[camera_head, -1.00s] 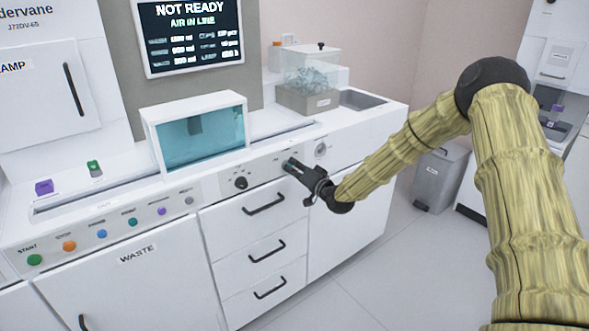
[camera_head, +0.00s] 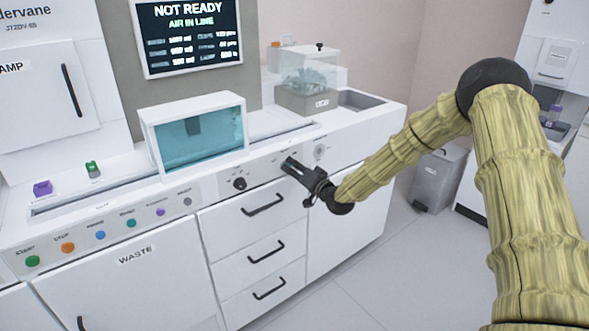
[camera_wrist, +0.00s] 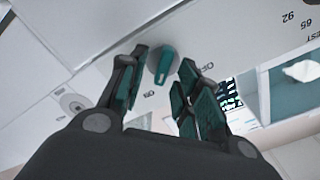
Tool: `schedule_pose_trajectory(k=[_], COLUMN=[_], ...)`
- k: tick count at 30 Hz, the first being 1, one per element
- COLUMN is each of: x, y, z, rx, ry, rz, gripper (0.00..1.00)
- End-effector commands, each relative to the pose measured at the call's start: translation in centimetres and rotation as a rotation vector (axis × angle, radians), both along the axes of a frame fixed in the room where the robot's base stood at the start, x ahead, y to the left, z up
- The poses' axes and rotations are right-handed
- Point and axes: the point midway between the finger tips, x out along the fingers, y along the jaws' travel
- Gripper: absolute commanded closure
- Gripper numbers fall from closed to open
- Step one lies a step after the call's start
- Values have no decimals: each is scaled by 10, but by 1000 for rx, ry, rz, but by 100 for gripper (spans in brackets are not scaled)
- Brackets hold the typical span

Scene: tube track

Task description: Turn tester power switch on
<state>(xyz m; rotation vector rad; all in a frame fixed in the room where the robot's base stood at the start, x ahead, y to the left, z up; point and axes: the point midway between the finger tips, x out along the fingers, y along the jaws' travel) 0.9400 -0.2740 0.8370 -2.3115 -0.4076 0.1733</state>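The power switch (camera_wrist: 164,63) is a teal rotary knob on a round grey base, set in the white front panel. It shows in the wrist view with an ON label beside its lower end and a partly covered OFF label to its right. My gripper (camera_wrist: 162,60) is open, one dark teal-padded finger on each side of the knob. Gaps show between the fingers and the knob. In the head view my gripper (camera_head: 288,165) is at the panel right of a black dial (camera_head: 240,184), and it hides the switch. The tester's screen (camera_head: 191,35) reads NOT READY, AIR IN LINE.
A round fitting (camera_head: 319,151) sits on the panel just right of my gripper. Drawers with black handles (camera_head: 263,205) are below. Several coloured buttons (camera_head: 100,235) line the panel to the left. A clear-lidded box (camera_head: 307,101) stands on the counter behind.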

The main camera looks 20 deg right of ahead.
Motion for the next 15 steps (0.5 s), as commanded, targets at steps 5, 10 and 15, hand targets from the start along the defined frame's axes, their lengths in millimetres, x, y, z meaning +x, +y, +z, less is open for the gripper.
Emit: schedule_pose_trajectory(k=[5, 10, 15], x=[-19, -49, -77], y=[-8, -19, -29], z=[0, 0, 0], rx=[1, 2, 2], ry=[1, 1, 1], rz=[-1, -2, -1], gripper=[67, 67, 67])
